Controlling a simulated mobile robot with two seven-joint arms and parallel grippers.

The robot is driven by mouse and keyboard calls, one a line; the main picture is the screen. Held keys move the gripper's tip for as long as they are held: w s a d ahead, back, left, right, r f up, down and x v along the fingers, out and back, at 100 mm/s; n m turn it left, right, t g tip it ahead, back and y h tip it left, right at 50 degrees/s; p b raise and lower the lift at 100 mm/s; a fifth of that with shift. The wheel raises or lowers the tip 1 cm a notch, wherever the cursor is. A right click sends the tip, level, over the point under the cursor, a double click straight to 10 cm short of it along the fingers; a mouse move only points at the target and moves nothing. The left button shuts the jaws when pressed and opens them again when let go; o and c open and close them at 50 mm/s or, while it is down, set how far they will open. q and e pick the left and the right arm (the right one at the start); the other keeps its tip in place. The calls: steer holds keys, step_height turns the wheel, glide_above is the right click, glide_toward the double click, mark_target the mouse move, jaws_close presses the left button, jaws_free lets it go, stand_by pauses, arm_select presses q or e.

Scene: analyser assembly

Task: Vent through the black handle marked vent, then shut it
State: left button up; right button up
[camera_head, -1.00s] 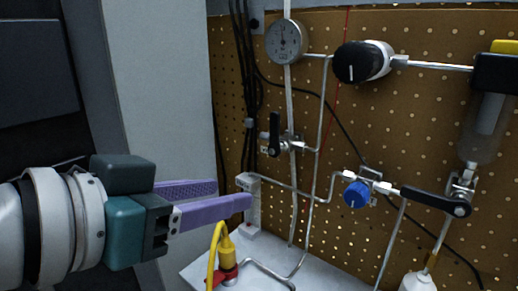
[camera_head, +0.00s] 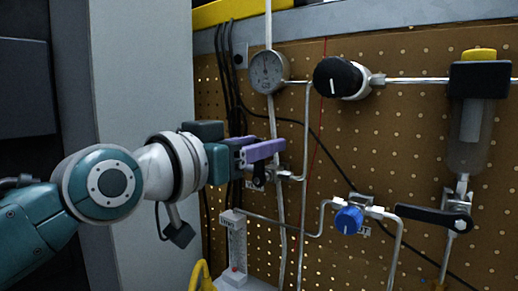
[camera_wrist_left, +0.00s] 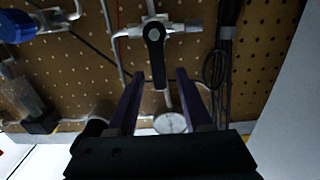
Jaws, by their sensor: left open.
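A black lever handle (camera_wrist_left: 156,58) on a small valve at the left of the pegboard points straight along the board. In the wrist view its free end lies between the fingertips of my left gripper (camera_wrist_left: 160,74), with a gap on both sides. In the head view my purple-fingered left gripper (camera_head: 265,150) covers most of this handle (camera_head: 258,180). The gripper is open. A second black lever handle (camera_head: 433,217) lies nearly level at the right, under the clear bowl. I cannot read a vent mark on either handle. My right gripper is not in view.
A round gauge (camera_head: 267,71) sits just above my left gripper. A black knob (camera_head: 338,77), a blue knob (camera_head: 348,220) and thin metal pipes cover the pegboard. A grey panel (camera_head: 143,90) is at the left.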

arm_select(q)
steer(key=shift+w+d, duration=0.2)
steer(key=shift+w, duration=0.05)
jaws_close()
stand_by(0.3)
